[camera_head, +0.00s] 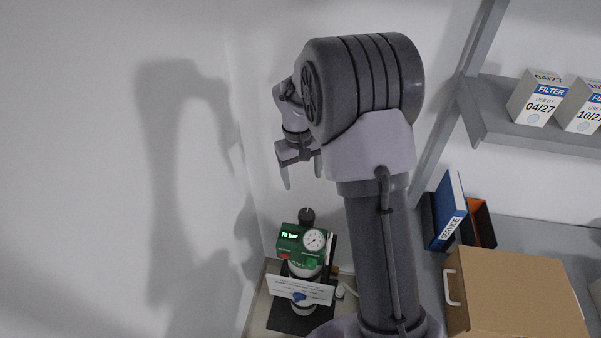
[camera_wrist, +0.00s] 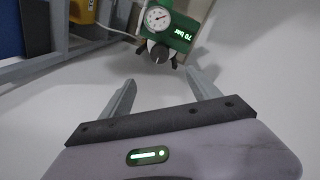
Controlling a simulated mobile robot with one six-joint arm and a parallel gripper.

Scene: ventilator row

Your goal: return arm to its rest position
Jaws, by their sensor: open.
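My gripper (camera_head: 301,172) hangs at the end of my folded arm, with its fingers pointing down. It is open, with nothing between its fingers, and in the wrist view (camera_wrist: 162,97) the two grey fingers stand apart. Below it in the head view is a green regulator unit (camera_head: 301,242) with a round dial and a lit "70 bar" display. The regulator also shows at the top of the wrist view (camera_wrist: 181,32), beyond the fingertips and apart from them.
A white label card (camera_head: 300,291) is on the regulator's stand. At right are a cardboard box (camera_head: 520,295), a blue "SERVICE" binder (camera_head: 450,207) and a grey shelf (camera_head: 530,138) with filter boxes (camera_head: 541,97). A white wall (camera_head: 90,170) bounds the left; my arm's shadow falls on it.

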